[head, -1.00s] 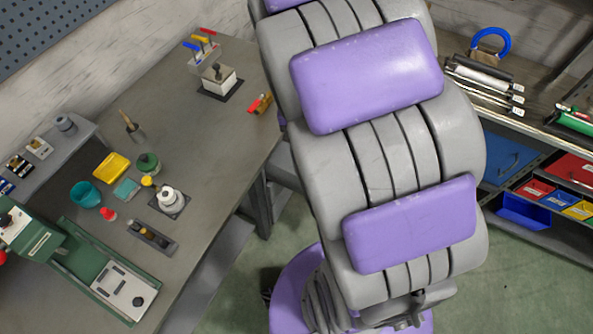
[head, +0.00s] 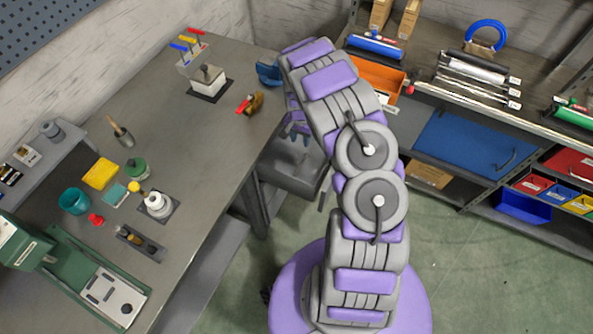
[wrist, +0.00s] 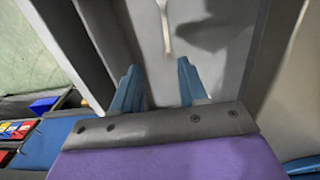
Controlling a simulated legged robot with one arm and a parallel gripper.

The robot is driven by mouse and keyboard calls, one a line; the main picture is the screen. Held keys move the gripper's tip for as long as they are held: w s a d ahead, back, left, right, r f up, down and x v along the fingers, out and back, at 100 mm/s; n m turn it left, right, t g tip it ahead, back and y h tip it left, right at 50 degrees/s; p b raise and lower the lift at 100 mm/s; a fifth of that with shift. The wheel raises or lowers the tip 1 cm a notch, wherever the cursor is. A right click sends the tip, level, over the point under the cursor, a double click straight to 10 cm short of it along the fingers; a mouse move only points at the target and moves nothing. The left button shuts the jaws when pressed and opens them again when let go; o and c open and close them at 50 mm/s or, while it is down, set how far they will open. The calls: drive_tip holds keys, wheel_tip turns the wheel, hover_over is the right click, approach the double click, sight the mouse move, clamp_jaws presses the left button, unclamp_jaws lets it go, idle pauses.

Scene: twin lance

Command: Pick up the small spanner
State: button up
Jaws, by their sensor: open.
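The small spanner (wrist: 166,28) shows in the wrist view as a pale, slim metal tool. It lies on the floor of a grey open drawer (wrist: 225,75), and its far end is cut off by the top of the picture. My gripper (wrist: 157,68) has its two blue fingers apart with nothing between them. The spanner's near end lies just ahead of the gap between the fingertips, apart from them. In the head view my gripper (head: 297,138) points down over the grey drawer (head: 295,178) beside the workbench. The spanner cannot be made out there.
The drawer's walls rise close on both sides of my gripper. The workbench (head: 205,125) stands left, with a brass valve (head: 254,103) near its edge. Shelving with an orange bin (head: 378,82) and a blue drawer front (head: 470,143) stands right. Green floor is clear below.

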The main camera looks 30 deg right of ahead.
wheel_tip(320, 180, down, 3)
drive_tip(key=d, duration=0.2)
drive_tip(key=b, duration=0.4)
hover_over(298, 169)
drive_tip(key=shift+y, duration=0.3)
drive_tip(key=f, duration=0.8)
drive_tip(key=d+f, duration=0.1)
drive_tip(key=f, duration=0.3)
drive_tip(key=shift+f, duration=0.1)
drive_tip(key=a+f+b, duration=0.1)
drive_tip(key=f, duration=0.1)
drive_tip(key=a+f+b, duration=0.1)
drive_tip(key=shift+a+f, duration=0.35)
drive_tip(key=shift+a, duration=0.05)
drive_tip(key=shift+s+d+f, duration=0.1)
drive_tip(key=shift+d+f, duration=0.75)
drive_tip(key=shift+d, duration=0.3)
drive_tip(key=shift+d+r, duration=0.1)
drive_tip(key=shift+d, duration=0.15)
drive_tip(key=shift+a, duration=0.85)
drive_tip(key=shift+c, duration=2)
drive_tip(key=shift+d, duration=0.45)
clamp_jaws()
